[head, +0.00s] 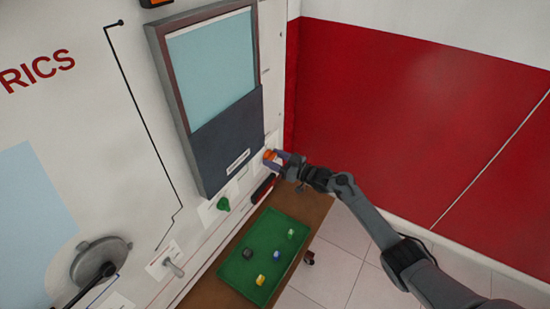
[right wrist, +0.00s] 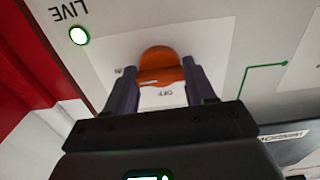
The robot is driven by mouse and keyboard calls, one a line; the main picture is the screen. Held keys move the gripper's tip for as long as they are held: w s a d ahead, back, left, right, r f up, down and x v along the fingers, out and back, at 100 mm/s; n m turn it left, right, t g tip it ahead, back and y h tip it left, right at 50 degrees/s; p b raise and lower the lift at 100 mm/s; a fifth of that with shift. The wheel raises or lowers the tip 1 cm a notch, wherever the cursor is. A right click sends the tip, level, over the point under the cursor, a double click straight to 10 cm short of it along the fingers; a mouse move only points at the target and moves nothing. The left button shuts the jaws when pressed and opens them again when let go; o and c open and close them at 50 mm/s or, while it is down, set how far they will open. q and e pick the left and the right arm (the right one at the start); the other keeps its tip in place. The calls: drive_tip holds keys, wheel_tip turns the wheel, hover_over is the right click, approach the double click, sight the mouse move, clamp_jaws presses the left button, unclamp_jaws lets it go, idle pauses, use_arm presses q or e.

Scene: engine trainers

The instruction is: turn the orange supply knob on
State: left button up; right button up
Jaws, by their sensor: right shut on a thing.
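The orange supply knob (head: 268,154) is on the white panel, right of the framed screen in the head view. In the right wrist view the knob (right wrist: 160,62) is a round orange disc with a raised grip bar, on a white label plate. An upside-down OFF mark shows below it. My right gripper (head: 274,158) is at the panel, with its two dark fingers (right wrist: 158,82) on either side of the knob, shut on it. The fingers hide the knob's sides. My left gripper is not in view.
A lit round lamp (right wrist: 79,36) sits by the LIVE lettering. Below the panel, a green tray (head: 239,267) with several small blocks stands on a brown bench. A green knob (head: 223,204) and a metal toggle (head: 174,267) stick out from the panel. A red wall (head: 420,110) is at right.

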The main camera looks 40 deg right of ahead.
drive_tip(key=shift+m, duration=0.3)
drive_tip(key=o, duration=1)
drive_tip(key=shift+o, duration=0.2)
drive_tip(key=shift+s, duration=0.15)
drive_tip(key=p+v, duration=0.1)
drive_tip(key=v, duration=0.9)
drive_tip(key=shift+s+d+p, duration=0.2)
drive_tip(key=shift+p, duration=0.2)
